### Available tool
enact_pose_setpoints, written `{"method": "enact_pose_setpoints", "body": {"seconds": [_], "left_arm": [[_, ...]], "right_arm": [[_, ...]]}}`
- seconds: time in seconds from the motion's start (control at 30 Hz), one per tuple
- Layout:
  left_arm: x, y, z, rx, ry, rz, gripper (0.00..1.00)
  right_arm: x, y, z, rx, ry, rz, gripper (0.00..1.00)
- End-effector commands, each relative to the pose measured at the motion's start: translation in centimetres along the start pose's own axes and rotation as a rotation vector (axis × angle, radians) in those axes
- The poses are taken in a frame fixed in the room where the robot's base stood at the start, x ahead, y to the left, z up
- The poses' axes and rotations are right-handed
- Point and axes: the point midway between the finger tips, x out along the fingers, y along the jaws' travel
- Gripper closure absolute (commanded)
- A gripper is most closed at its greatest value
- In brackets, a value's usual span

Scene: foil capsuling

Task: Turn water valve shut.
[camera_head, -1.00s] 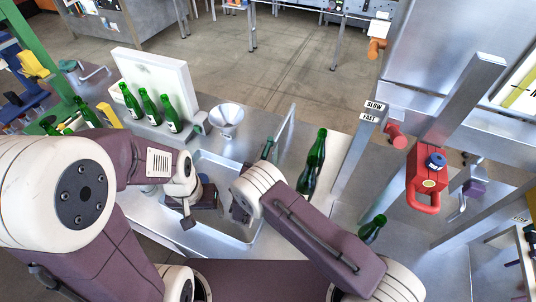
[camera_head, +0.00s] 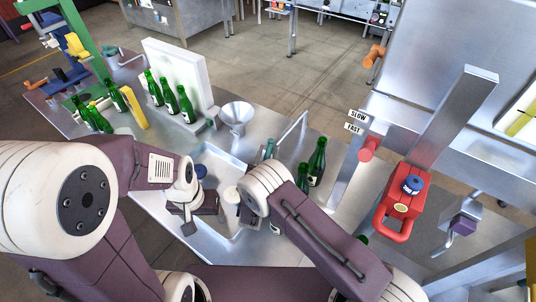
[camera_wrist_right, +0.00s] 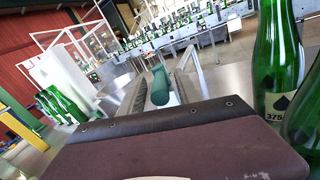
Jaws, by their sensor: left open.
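A teal-green handle-like piece (camera_head: 269,149), which I take to be the water valve, stands by the thin metal faucet pipe (camera_head: 291,133) at the sink's right side. In the right wrist view the teal piece (camera_wrist_right: 159,85) lies between the two fingers of my right gripper (camera_wrist_right: 158,92), which look spread apart. Contact cannot be told. In the head view my right wrist hides those fingers.
Green bottles (camera_head: 317,160) stand right of the faucet, close to my right gripper. More bottles (camera_head: 170,98) stand by a white panel (camera_head: 178,66). A metal funnel (camera_head: 237,113) is behind the sink (camera_head: 222,164). A red device (camera_head: 402,202) stands at the right.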

Motion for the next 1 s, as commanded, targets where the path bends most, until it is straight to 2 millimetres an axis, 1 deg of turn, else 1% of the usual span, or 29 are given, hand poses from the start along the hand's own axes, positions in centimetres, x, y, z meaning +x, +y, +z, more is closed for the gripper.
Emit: {"method": "enact_pose_setpoints", "body": {"seconds": [0.07,0.17,0.4,0.53,0.67,0.87,0.9,0.97,1.0], "left_arm": [[0.0,0.0,0.0,0.000,0.000,0.000,0.29],[0.3,0.0,0.0,0.000,0.000,0.000,0.29],[1.7,0.0,0.2,0.000,0.000,0.000,0.29],[2.1,0.0,0.2,0.000,0.000,0.000,0.29],[2.2,0.0,0.2,0.000,0.000,0.000,0.29],[2.2,0.0,0.2,0.000,0.000,0.000,0.29],[2.2,0.0,0.2,0.000,0.000,0.000,0.29],[2.2,0.0,0.2,0.000,0.000,0.000,0.29],[2.2,0.0,0.2,0.000,0.000,0.000,0.29]], "right_arm": [[0.0,0.0,0.0,0.000,0.001,0.001,0.60],[-0.8,0.1,-0.2,0.000,0.003,0.003,0.60],[-6.0,0.1,-0.4,-0.002,0.002,0.005,0.60],[-8.1,0.1,-0.3,0.000,0.002,0.003,0.60],[-9.0,0.0,-0.1,0.000,0.000,0.000,0.60],[-9.0,0.0,0.0,0.000,0.000,0.000,0.60],[-9.0,0.0,0.0,0.000,0.000,0.000,0.66],[-9.0,-0.1,0.0,0.006,-0.001,-0.003,0.82],[-8.8,-0.1,0.0,0.020,-0.003,-0.008,0.93]]}}
